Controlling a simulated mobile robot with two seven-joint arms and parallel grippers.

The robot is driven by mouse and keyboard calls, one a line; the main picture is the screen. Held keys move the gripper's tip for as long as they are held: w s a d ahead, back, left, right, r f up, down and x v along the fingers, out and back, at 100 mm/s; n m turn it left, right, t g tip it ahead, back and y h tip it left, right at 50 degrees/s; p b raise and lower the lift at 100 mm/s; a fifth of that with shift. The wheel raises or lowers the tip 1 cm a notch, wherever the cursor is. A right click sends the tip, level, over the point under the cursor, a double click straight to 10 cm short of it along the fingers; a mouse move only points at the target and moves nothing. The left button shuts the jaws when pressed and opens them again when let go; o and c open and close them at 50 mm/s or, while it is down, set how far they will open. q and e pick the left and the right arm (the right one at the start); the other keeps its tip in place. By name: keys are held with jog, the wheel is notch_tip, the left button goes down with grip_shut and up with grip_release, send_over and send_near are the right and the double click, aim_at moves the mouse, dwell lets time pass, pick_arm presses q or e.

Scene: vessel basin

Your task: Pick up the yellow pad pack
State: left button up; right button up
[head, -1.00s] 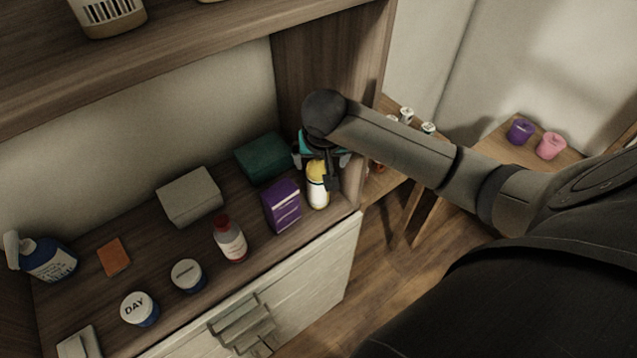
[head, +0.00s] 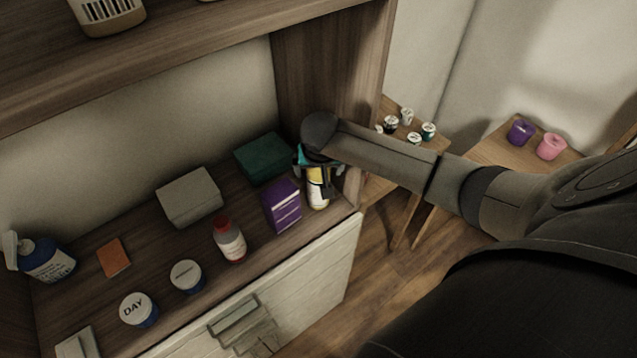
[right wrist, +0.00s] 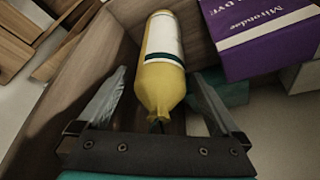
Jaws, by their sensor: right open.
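The yellow pad pack (head: 318,198), a rounded yellow pack with a white label, stands at the right end of the wooden shelf. In the right wrist view the yellow pack (right wrist: 163,50) lies between and beyond the open fingers. My right gripper (head: 318,182) reaches down over its top, and hides part of it in the head view. In the right wrist view the gripper (right wrist: 159,80) is open, with a finger on each side of the pack's narrow end. I cannot tell whether the fingers touch it. My left gripper is not in view.
A purple box (head: 282,206) stands close to the left of the pack. A green box (head: 262,158) lies behind. The shelf's side panel (head: 352,165) is close on the right. A red-capped bottle (head: 229,241) and a grey box (head: 190,196) are further left.

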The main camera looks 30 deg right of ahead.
grip_shut()
dwell(0.7)
